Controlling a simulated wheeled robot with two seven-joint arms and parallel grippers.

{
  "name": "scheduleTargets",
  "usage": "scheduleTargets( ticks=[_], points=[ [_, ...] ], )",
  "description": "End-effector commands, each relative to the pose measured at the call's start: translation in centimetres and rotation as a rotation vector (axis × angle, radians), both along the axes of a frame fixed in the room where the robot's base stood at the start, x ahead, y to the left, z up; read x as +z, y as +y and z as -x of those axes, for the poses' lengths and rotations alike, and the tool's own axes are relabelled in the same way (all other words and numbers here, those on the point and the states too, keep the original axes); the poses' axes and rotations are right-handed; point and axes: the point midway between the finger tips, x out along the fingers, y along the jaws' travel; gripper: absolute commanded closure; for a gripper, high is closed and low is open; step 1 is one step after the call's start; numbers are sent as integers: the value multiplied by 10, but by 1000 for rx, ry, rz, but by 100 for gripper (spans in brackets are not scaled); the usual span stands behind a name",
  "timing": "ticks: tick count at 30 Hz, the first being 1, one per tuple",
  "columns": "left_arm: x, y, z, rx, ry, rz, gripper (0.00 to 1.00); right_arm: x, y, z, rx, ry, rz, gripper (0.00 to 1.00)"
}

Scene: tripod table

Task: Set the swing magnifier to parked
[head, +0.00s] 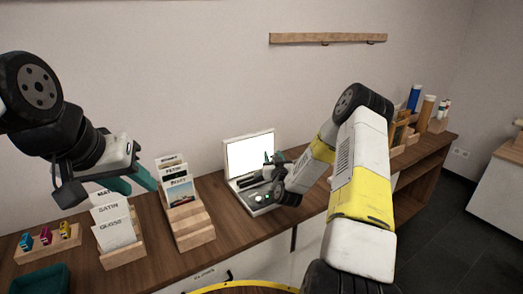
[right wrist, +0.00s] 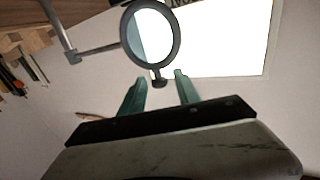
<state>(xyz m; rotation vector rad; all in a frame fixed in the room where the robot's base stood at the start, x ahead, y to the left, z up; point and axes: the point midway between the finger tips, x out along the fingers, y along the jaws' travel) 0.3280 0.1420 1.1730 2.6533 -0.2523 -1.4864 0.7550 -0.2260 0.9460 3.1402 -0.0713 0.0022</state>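In the right wrist view the swing magnifier (right wrist: 179,50) is a round lens in a dark rim. A jointed metal arm (right wrist: 95,50) runs from it to the left, and a small dark knob (right wrist: 158,78) sits on the rim's lower edge. My right gripper (right wrist: 160,78) is open; its green fingertips stand on either side of the knob in the picture, with gaps showing. In the head view my right gripper (head: 274,160) is at the lit box (head: 250,155) and largely hides the magnifier. My left gripper (head: 132,180) is open and empty above the card holders.
Wooden card holders (head: 194,232) stand left of the lit box on the wooden counter (head: 245,240). A small rack of coloured bottles (head: 47,240) and a green tray (head: 42,282) are at far left. Bottles and wooden racks (head: 405,132) stand at right. A rail (head: 328,38) is on the wall.

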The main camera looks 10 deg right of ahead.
Motion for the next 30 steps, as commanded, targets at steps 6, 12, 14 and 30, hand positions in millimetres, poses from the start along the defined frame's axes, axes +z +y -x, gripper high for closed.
scheduleTargets(
  ticks=[6, 12, 14, 30],
  points=[
    [0, 0, 0, 0, 0, 0, 64, 0, -1, -27, 0, 0, -1, 62],
    [0, 0, 0, 0, 0, 0, 64, 0, -1, -34, 1, 2, -1, 62],
    [0, 0, 0, 0, 0, 0, 64, 0, -1, -34, 1, 2, -1, 62],
    [0, 0, 0, 0, 0, 0, 64, 0, -1, -33, 1, 2, 0, 100]
  ],
)
